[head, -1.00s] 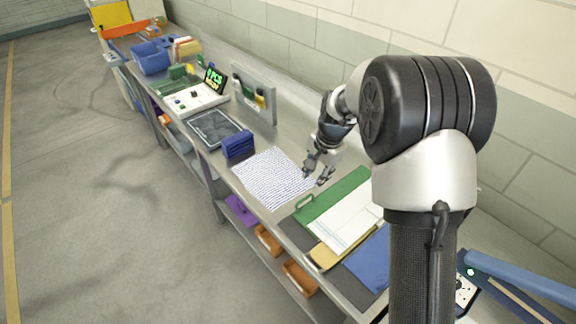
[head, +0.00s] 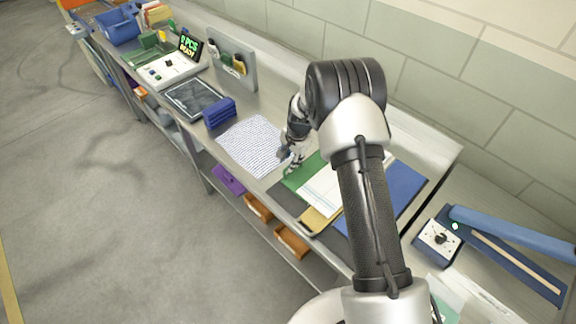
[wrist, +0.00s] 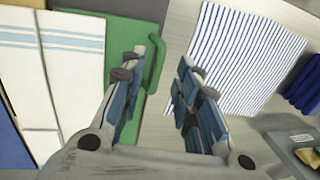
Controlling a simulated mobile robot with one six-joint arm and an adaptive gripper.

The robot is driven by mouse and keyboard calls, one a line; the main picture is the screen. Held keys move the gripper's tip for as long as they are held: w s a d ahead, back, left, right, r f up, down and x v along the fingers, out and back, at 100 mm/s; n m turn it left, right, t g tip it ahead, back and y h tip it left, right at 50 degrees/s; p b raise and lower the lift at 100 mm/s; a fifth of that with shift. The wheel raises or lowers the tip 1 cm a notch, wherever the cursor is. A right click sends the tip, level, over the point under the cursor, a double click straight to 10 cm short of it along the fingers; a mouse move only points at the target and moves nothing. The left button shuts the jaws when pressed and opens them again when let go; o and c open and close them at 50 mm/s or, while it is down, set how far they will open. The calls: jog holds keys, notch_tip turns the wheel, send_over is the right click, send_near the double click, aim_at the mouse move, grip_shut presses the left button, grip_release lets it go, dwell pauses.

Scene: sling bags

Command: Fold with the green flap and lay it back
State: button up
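The green flap (head: 304,173) lies flat beside a white striped panel (head: 320,192). In the wrist view the green flap (wrist: 128,14) has a green loop tab (wrist: 155,62) on its edge. My gripper (head: 289,165) is low over that edge in the head view and covers part of it. In the wrist view my gripper (wrist: 168,62) is open and empty. The loop shows beside the left finger, toward the gap between the fingers. I cannot tell whether a finger touches it.
A blue-striped cloth (head: 252,145) lies left of the flap, with a dark blue block (head: 219,112) beyond it. A tan panel (head: 318,220) and a blue panel (head: 406,182) border the white one. A blue-handled device (head: 440,238) stands at right.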

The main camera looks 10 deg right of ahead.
aim_at(287, 168)
jog(key=shift+x, duration=2.05)
jog(key=shift+c, duration=0.2)
grip_shut()
